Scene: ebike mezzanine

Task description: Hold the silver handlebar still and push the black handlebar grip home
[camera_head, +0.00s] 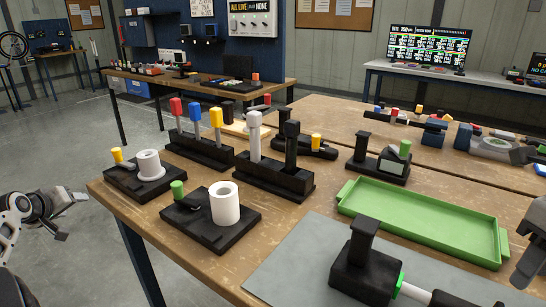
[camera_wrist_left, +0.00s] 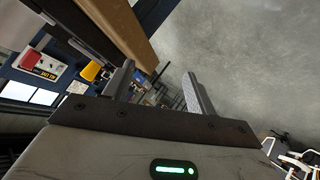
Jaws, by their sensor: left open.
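The silver handlebar (camera_head: 414,293) shows as a short pale tube at the bottom of the head view, cut off by the frame edge. Its left side meets a green ring (camera_head: 399,284) on a black block with an upright lever (camera_head: 366,270). A black piece (camera_head: 452,300), perhaps the black handlebar grip, is to its right; whether it sits on the tube is unclear. My left gripper (camera_head: 70,216) is open and empty, off the table's left side; its spread fingers also show in the left wrist view (camera_wrist_left: 158,88). My right gripper (camera_head: 526,262) is partly in view at the right edge.
The black parts lie on a grey mat (camera_head: 292,262). A green tray (camera_head: 420,222) is behind it. Black stands with white cylinders (camera_head: 225,205) and coloured posts (camera_head: 195,110) occupy the table's left and middle. Open floor (camera_head: 60,265) lies left of the table.

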